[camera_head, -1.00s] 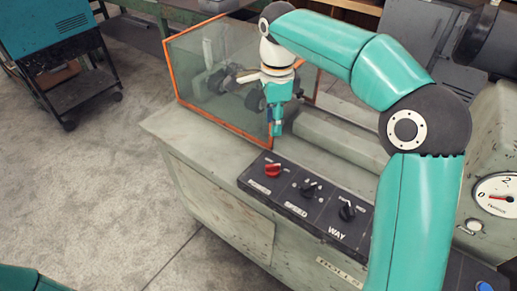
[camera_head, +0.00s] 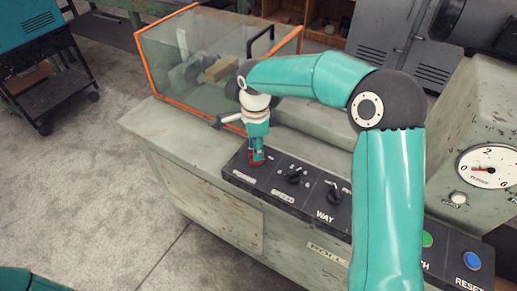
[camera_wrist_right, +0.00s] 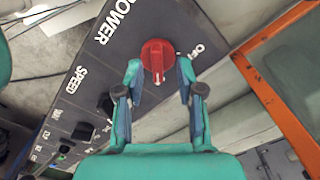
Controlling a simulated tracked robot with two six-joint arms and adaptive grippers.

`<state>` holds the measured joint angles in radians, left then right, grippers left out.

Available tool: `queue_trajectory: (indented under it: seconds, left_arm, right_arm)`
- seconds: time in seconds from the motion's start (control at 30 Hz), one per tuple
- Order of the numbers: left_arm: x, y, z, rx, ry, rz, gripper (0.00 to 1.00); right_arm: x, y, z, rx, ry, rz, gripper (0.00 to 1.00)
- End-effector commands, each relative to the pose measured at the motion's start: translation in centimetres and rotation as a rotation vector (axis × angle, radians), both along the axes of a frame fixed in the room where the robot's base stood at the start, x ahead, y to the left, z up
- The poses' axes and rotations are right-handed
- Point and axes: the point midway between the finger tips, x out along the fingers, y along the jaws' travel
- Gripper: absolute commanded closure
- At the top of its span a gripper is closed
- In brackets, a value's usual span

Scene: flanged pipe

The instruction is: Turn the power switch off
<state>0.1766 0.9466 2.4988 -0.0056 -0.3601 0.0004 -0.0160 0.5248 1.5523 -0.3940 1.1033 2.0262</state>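The power switch is a red rotary knob (camera_head: 257,162) at the left end of the dark control panel, mostly hidden by my right gripper in the head view. The wrist view shows the knob (camera_wrist_right: 157,52) clearly, between the "POWER" lettering and the "OFF" label (camera_wrist_right: 197,52). My right gripper (camera_head: 256,154) points down at it. In the wrist view its fingers (camera_wrist_right: 160,76) are apart, one on each side of the knob, with small gaps visible; I cannot tell whether either touches. My left gripper is out of view.
Black speed (camera_head: 294,175) and way (camera_head: 334,193) knobs sit right of the switch on the panel. A clear guard with an orange frame (camera_head: 152,62) stands behind the gripper. Green (camera_head: 427,239) and blue (camera_head: 472,261) buttons and a gauge (camera_head: 490,167) are at the right.

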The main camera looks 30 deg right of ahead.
Motion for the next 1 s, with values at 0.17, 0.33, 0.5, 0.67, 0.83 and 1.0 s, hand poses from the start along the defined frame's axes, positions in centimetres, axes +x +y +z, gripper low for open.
queue_trajectory:
  seconds: [0.17,0.33,0.5,0.67,0.83,1.0]
  left_arm:
    - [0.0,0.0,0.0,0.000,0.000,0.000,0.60]
    - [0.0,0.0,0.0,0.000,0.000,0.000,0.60]
    - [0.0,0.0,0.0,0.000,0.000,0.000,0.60]
    - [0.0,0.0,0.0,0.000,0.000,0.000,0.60]
    - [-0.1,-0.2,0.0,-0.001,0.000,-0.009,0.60]
    - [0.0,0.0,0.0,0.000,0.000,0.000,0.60]
  right_arm:
    - [0.0,0.0,-1.2,0.000,0.000,0.001,0.62]
    - [0.0,0.0,-1.4,0.000,-0.001,0.001,0.62]
    - [0.0,0.0,-1.4,0.000,0.000,0.001,0.69]
    - [0.0,0.0,-1.3,0.000,0.000,0.001,0.96]
    - [0.0,-1.6,-1.3,-0.001,-0.003,-0.010,1.00]
    - [0.1,-0.4,-1.3,-0.003,-0.007,0.005,1.00]
